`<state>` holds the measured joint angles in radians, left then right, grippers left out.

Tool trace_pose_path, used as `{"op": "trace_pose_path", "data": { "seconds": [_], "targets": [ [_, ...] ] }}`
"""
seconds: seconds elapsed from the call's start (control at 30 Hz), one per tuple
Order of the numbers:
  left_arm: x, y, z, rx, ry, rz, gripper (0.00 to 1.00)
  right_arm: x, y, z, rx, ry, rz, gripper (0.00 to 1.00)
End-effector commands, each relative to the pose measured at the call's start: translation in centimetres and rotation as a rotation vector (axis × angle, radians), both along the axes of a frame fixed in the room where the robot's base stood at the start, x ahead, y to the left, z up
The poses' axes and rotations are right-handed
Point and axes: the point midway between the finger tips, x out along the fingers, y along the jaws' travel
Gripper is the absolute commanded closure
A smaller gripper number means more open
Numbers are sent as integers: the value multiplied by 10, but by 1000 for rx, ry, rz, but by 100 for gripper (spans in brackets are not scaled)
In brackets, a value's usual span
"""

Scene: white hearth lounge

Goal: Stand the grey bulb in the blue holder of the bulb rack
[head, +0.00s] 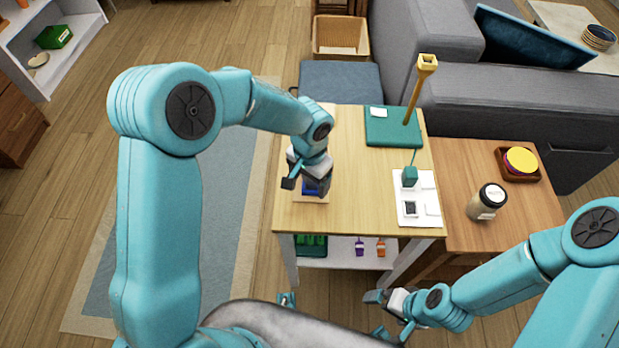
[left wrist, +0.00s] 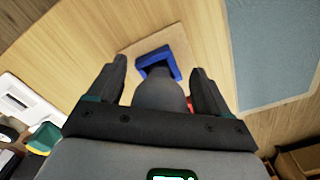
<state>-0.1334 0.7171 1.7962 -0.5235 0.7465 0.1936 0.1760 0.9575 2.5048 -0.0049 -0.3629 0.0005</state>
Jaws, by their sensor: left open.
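The grey bulb (left wrist: 160,95) shows in the left wrist view between the two fingers of my left gripper (left wrist: 160,85). The fingers are open, with a gap visible beside the bulb. The bulb's narrow end points at the blue holder (left wrist: 147,59) and overlaps it; I cannot tell how deep it sits. The holder is on the pale board of the bulb rack (left wrist: 178,40). In the head view my left gripper (head: 306,184) is over the rack (head: 310,200) and partly covers the blue holder (head: 311,190). My right gripper (head: 388,312) is apart from these, its fingers apparently spread.
The wooden table (head: 365,205) is clear in its middle. A white panel (head: 429,187) with a teal block (head: 410,177) lies at its right. A jar (head: 487,203) is on the side table. A bit of red (left wrist: 190,104) shows beside the bulb.

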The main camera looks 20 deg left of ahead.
Motion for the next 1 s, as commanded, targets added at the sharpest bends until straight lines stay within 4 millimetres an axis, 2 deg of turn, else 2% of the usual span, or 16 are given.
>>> {"op": "trace_pose_path", "data": {
  "seconds": [0.17,0.4,0.6,0.77,1.0],
  "targets": [
    [1,0,16,0,-3,1,21,0,0,6,0,0,0,0],
    [1,0,72,-1,-6,1,21,0,0,13,0,0,0,0],
    [1,0,109,-1,-3,0,21,0,0,18,0,0,0,0],
    [0,0,122,0,-1,0,21,0,0,19,0,0,0,0],
    [0,0,124,0,0,0,21,0,0,19,0,0,0,0]
  ]
}}
